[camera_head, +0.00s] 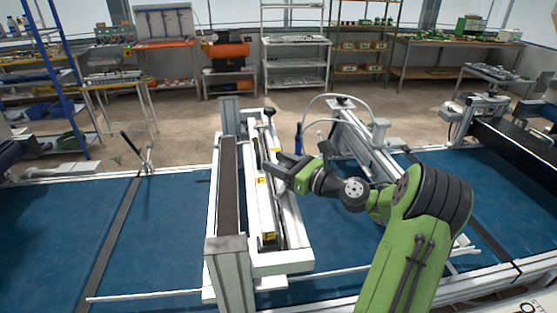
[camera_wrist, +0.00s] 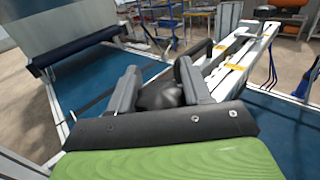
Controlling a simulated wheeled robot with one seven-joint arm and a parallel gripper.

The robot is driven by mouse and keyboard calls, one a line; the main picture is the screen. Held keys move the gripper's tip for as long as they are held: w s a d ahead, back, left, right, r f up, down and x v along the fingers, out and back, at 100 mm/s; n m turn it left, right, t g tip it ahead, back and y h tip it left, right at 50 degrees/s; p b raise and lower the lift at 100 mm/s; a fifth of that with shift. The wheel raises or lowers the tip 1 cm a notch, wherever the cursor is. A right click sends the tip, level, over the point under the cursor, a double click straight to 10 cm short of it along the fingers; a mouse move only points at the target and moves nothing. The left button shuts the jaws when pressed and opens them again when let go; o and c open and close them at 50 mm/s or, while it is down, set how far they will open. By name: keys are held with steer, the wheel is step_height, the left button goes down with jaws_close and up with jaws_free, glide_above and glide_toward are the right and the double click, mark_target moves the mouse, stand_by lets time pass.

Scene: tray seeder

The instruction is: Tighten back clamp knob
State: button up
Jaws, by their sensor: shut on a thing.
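My gripper (camera_head: 277,168) is at the middle of the white seeder frame, beside its long white bar with yellow labels. In the wrist view my gripper (camera_wrist: 157,88) has its two grey fingers on either side of a dark, rounded knob (camera_wrist: 160,96) and is shut on it. The fingers and wrist hide this knob in the head view. A black knob (camera_head: 269,112) stands apart at the far end of the seeder (camera_head: 296,228). I cannot tell the turn or tightness of the held knob.
A long dark channel (camera_head: 228,185) runs left of the bar. A second white rail unit (camera_head: 362,140) with a curved hose stands to the right, near my arm. Blue conveyor bed (camera_head: 160,235) lies around the seeder. Shelves and benches stand far behind.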

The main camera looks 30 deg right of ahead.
steer(key=m+h+p, duration=0.1)
steer(key=m+h, duration=0.1)
steer(key=h, duration=0.1)
steer(key=m+h+p, duration=0.1)
steer(key=m+h, duration=0.1)
steer(key=h, duration=0.1)
steer(key=m+h+p, duration=0.2)
steer(key=h, duration=0.2)
steer(key=shift+d, duration=0.4)
steer(key=shift+s+d+m+g+h+p, duration=0.15)
steer(key=shift+m+g+h+p, duration=0.4)
steer(key=shift+m+h, duration=0.55)
steer(key=shift+d+m+g+h+p, duration=0.2)
steer(key=shift+m+g+h+p, duration=0.2)
steer(key=shift+m+h+p, duration=0.65)
steer(key=shift+s+d+m+g+h+p, duration=0.1)
steer(key=shift+d+m+g+h+p, duration=0.3)
steer(key=shift+h, duration=1.05)
steer(key=shift+a+m+g+h, duration=0.15)
steer(key=shift+m+g+h, duration=0.15)
steer(key=shift+m, duration=0.15)
steer(key=o, duration=1)
steer(key=shift+c, duration=0.2)
